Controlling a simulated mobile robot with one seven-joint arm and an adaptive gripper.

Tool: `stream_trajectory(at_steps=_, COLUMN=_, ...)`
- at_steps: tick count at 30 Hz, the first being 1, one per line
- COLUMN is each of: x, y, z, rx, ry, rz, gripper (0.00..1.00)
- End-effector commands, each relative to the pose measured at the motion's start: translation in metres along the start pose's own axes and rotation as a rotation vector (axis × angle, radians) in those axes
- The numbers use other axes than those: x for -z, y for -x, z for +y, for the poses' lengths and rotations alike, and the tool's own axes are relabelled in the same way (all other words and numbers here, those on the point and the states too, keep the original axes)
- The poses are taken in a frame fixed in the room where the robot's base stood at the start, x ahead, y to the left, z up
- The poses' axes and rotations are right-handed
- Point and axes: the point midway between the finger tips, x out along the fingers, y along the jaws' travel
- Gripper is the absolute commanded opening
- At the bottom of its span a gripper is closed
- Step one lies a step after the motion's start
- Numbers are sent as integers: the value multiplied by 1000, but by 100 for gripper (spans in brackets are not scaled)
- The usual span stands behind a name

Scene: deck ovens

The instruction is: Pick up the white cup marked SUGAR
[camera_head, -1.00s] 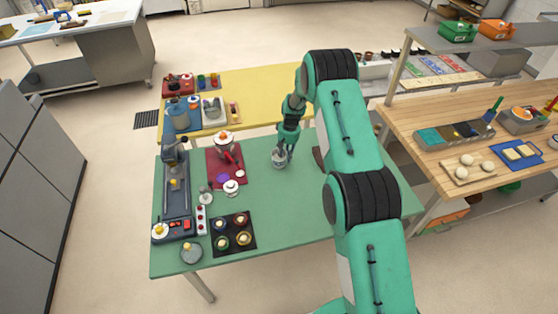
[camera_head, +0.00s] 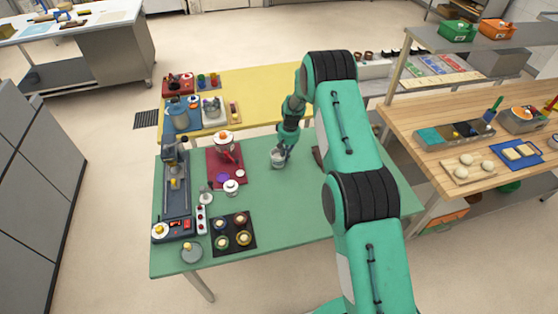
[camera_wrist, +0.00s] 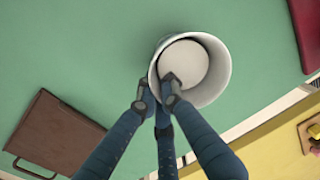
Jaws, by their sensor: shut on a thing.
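A white cup (camera_head: 278,158) is on or just above the green table (camera_head: 300,200), right of the red mat. The wrist view looks into its open, empty-looking top, with the rim (camera_wrist: 222,62) toward the camera. My gripper (camera_head: 285,150) is at the cup. In the wrist view my gripper (camera_wrist: 158,90) is shut on the cup's wall, with one fingertip inside the rim and the others outside. The lettering on the cup does not show in either view. I cannot tell whether its base touches the table.
Left of the cup lies a red mat (camera_head: 213,172) with a machine and small pots. A black tray (camera_head: 247,243) with several small cups is at the front. A brown board (camera_wrist: 58,128) lies near the cup. The green table's front right is clear.

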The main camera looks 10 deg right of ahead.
Motion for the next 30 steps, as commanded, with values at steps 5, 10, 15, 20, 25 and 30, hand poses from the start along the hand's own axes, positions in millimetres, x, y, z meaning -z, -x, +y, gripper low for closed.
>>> stream_trajectory(at_steps=5, x=0, y=0, z=0, rx=0, ry=0, rz=0, gripper=0)
stream_trajectory(at_steps=10, x=0, y=2, z=0, rx=0, ry=0, rz=1, gripper=0)
stream_trajectory(at_steps=15, x=1, y=10, z=-1, rx=0, ry=0, rz=1, gripper=0)
stream_trajectory(at_steps=20, x=1, y=24, z=-2, rx=0, ry=0, rz=2, gripper=0)
stream_trajectory(at_steps=25, x=-9, y=37, z=-4, rx=0, ry=0, rz=-1, gripper=0)
stream_trajectory(at_steps=30, x=-34, y=39, z=-6, rx=0, ry=0, rz=0, gripper=0)
